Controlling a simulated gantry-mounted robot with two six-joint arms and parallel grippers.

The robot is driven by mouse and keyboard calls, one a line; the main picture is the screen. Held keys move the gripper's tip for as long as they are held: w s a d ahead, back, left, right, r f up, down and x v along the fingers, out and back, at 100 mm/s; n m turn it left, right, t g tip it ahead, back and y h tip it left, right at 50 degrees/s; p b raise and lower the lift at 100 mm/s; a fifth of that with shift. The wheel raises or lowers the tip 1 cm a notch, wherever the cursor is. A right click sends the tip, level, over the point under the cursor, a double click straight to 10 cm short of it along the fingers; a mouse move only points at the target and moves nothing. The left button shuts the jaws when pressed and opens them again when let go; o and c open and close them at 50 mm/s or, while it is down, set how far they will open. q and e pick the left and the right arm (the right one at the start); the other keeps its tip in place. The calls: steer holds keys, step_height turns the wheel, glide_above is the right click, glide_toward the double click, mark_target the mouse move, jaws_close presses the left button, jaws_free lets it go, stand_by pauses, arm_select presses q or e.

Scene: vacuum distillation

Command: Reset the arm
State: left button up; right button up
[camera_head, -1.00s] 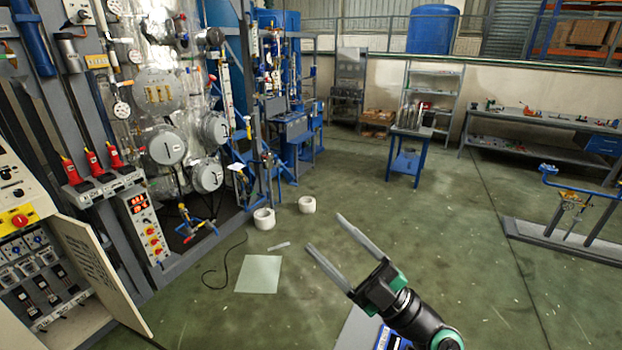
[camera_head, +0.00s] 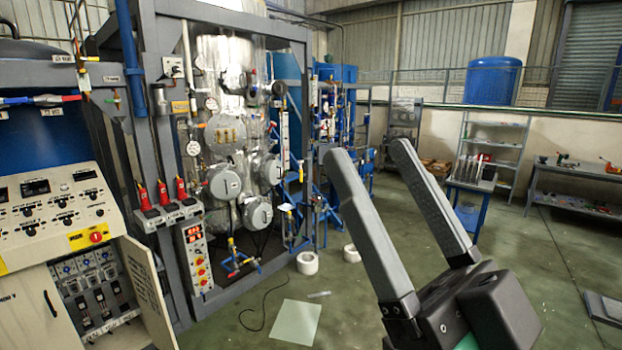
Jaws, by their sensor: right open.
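My right gripper (camera_head: 368,160) is large in the lower right of the head view. Its two long grey fingers stand apart and point up and to the left, with nothing between them. It is in the air and touches nothing. My left gripper is not in the head view.
A control cabinet (camera_head: 60,228) with an open door (camera_head: 148,295) stands at the left. The distillation rig's grey frame (camera_head: 146,75) is behind it. White rolls (camera_head: 307,263) and a pale sheet (camera_head: 296,322) lie on the green floor. A blue table (camera_head: 468,205) stands farther back.

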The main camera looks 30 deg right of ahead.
step_height(320, 180, up, 15)
steer(key=p, duration=1.3)
steer(key=shift+p, duration=0.4)
steer(key=shift+o, duration=0.4)
steer(key=shift+f, duration=0.25)
